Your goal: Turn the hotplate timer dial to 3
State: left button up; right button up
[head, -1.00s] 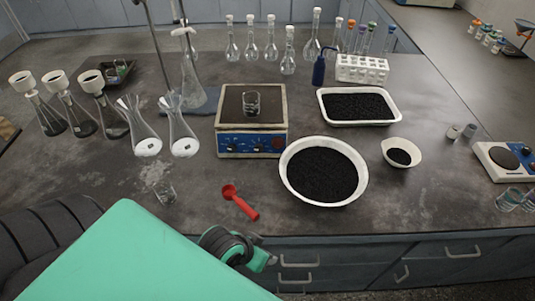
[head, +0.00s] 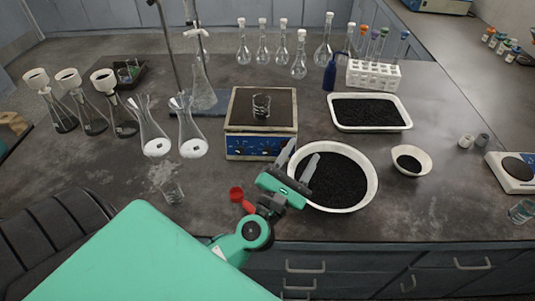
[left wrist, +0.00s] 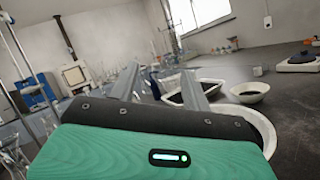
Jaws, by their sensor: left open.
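The hotplate (head: 261,109) is a box with a dark top plate and a blue front panel (head: 262,146) carrying dials. The dials are too small to read, and the timer dial cannot be told apart. A small glass beaker (head: 261,106) stands on the hotplate. My left gripper (head: 299,160) is open and empty, in front of the hotplate's right front corner and over the left side of a white bowl. In the left wrist view its two fingers (left wrist: 160,92) stand apart with nothing between them. My right gripper is not seen.
The white bowl (head: 372,190) of black grains is beside and below my left gripper. A red scoop (head: 236,194) lies by my left wrist. Glass flasks (head: 188,135) stand left of the hotplate, and a white tray (head: 404,126) stands to its right.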

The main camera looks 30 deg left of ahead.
pick_arm(q)
jog(key=w+a+f+n+g+y, duration=0.2)
jog(key=a+f+n+g+y, duration=0.4)
jog(key=n, duration=0.6)
jog(key=n+g+y, duration=0.1)
jog(key=n+g, duration=0.4)
jog(key=n, duration=0.1)
send_near(267, 153)
jog(key=shift+y, duration=0.3)
jog(key=p+x, duration=0.2)
jog(key=x, duration=0.7)
jog(key=shift+w+d+f, duration=0.1)
jog(key=shift+w+d, duration=0.05)
jog(key=shift+w, duration=0.05)
jog(key=shift+c, duration=0.4)
jog(key=c, duration=0.9)
jog(key=shift+m+p, duration=0.3)
